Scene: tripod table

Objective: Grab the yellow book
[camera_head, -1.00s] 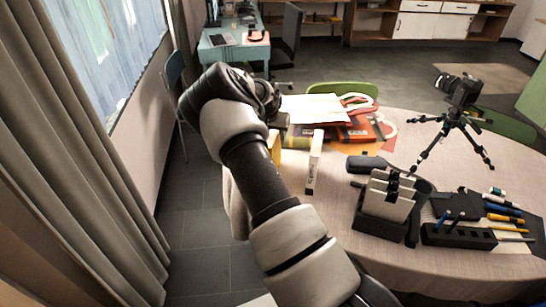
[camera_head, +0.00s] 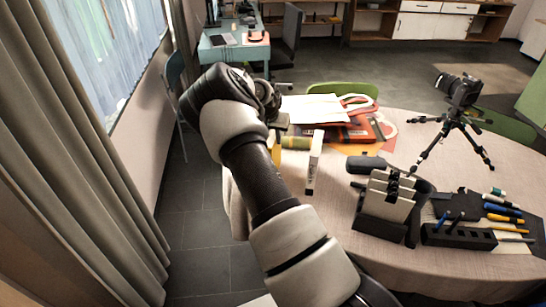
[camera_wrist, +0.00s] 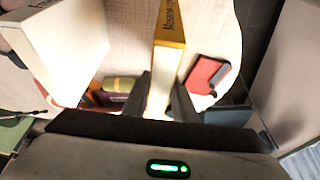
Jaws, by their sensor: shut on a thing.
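The yellow book (camera_wrist: 168,48) stands in the middle of the wrist view, with its dark-lettered yellow spine and pale page side showing. My gripper (camera_wrist: 161,82) has one finger on each side of it and is shut on it. In the head view only a thin yellow part of the book (camera_head: 276,152) shows. My forearm and wrist hide the rest there, along with the fingertips.
A white book (camera_head: 314,163) stands just right of the yellow one. A yellow-green item (camera_head: 296,142) lies behind it, near a red-orange bag (camera_head: 352,130). A card holder (camera_head: 386,205) and tripod camera (camera_head: 460,90) stand farther right on the table (camera_head: 310,222).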

